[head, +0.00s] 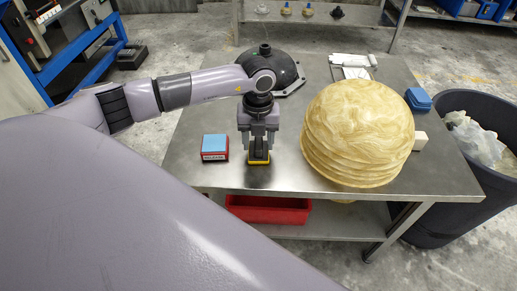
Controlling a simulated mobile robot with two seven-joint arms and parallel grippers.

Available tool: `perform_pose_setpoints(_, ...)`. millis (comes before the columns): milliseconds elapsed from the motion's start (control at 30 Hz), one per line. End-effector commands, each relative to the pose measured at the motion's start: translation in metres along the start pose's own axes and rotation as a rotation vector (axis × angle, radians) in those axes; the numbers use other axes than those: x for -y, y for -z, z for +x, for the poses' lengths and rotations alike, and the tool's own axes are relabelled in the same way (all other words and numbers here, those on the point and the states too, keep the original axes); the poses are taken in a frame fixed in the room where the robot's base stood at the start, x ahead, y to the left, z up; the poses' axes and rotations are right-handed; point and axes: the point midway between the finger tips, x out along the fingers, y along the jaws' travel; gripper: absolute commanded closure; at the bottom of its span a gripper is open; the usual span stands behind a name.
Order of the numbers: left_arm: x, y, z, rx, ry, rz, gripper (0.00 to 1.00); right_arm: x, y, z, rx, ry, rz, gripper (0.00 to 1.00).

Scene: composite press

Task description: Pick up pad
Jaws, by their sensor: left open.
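My left gripper (259,148) points straight down over the front of the metal table, with its jaws open. A small yellow-edged block (259,161) is right under and between its fingertips, and the gripper hides most of it. I cannot tell whether they touch. A small pad with a light blue top (215,142) sits on a red box with a label (215,156), just left of the gripper. I cannot tell for sure which of these two is the task's pad. My right gripper is not in view.
A stack of wood-patterned domes (358,130) stands right of the gripper on the metal table (205,110). A black dome (283,68) is behind my arm. A blue item (418,99) and a pale block (420,141) lie at the right. A dark bin (470,205) stands beside the table.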

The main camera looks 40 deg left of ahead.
Motion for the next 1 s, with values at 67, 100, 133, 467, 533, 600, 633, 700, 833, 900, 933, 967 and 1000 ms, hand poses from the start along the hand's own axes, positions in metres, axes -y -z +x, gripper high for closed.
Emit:
perform_pose_setpoints(67, 0.000, 0.001, 0.007, -0.002, 0.000, 0.001, 0.47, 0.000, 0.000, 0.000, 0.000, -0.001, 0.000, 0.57)
perform_pose_setpoints(100, 0.000, 0.001, 0.009, -0.001, 0.001, 0.001, 0.47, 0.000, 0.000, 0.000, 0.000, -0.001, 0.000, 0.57)
perform_pose_setpoints(133, 0.000, 0.001, 0.009, -0.001, 0.001, 0.001, 0.47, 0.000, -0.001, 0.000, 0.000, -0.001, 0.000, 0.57)
perform_pose_setpoints(467, 0.001, 0.001, 0.009, -0.001, 0.001, 0.002, 0.92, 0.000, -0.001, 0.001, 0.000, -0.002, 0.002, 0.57)
perform_pose_setpoints(533, 0.001, 0.001, 0.009, -0.001, 0.001, 0.002, 1.00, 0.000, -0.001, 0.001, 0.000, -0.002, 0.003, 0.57)
perform_pose_setpoints(600, 0.001, 0.001, 0.009, -0.001, 0.002, 0.002, 1.00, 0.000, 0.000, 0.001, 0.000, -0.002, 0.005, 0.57)
perform_pose_setpoints(633, 0.001, 0.001, 0.009, -0.001, 0.002, 0.002, 1.00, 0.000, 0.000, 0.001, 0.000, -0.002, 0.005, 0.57)
perform_pose_setpoints(700, 0.001, 0.001, 0.009, -0.001, 0.002, 0.002, 1.00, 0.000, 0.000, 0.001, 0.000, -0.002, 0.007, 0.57)
perform_pose_setpoints(833, 0.001, 0.000, 0.007, 0.000, 0.002, 0.002, 1.00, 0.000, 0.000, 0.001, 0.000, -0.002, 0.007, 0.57)
perform_pose_setpoints(900, 0.001, 0.000, 0.004, 0.000, 0.003, 0.002, 1.00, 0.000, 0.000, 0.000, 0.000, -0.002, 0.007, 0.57)
perform_pose_setpoints(933, 0.001, 0.000, 0.001, 0.000, 0.003, 0.003, 1.00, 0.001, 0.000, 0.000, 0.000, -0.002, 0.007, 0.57)
perform_pose_setpoints(967, 0.001, 0.000, -0.001, 0.001, 0.003, 0.003, 1.00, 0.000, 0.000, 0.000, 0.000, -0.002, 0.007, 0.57)
perform_pose_setpoints(1000, 0.001, 0.000, -0.006, 0.001, 0.003, 0.003, 1.00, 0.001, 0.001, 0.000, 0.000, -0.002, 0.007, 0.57)
